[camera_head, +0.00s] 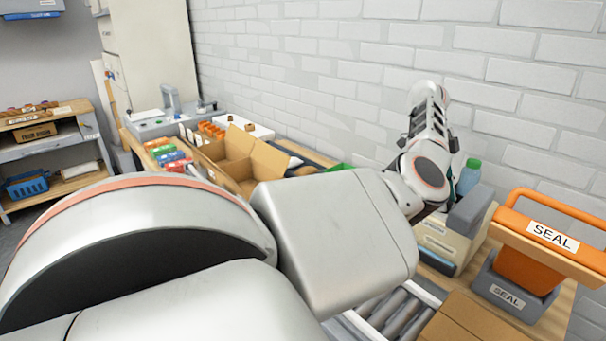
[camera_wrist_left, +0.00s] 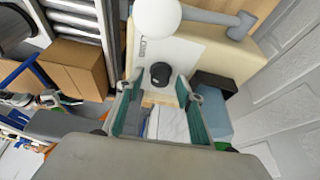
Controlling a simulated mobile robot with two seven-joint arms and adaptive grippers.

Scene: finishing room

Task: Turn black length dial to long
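The black length dial (camera_wrist_left: 160,74) is a short round knob on the face of a beige machine (camera_wrist_left: 178,52). In the left wrist view it sits just beyond and between the fingertips of my left gripper (camera_wrist_left: 158,92). The gripper is open, with its green-padded fingers apart and no contact with the dial visible. In the head view my left gripper (camera_head: 452,190) is mostly hidden behind its own wrist, beside the beige machine (camera_head: 445,242) with a grey top. The dial is hidden there. My right gripper is not in view.
A white ball-shaped knob (camera_wrist_left: 157,16) is close above the dial. An orange sealer (camera_head: 530,262) stands right of the machine, with a roller conveyor (camera_head: 398,314) in front. A brick wall (camera_head: 510,110) bounds the back; an open cardboard box (camera_head: 255,160) is left.

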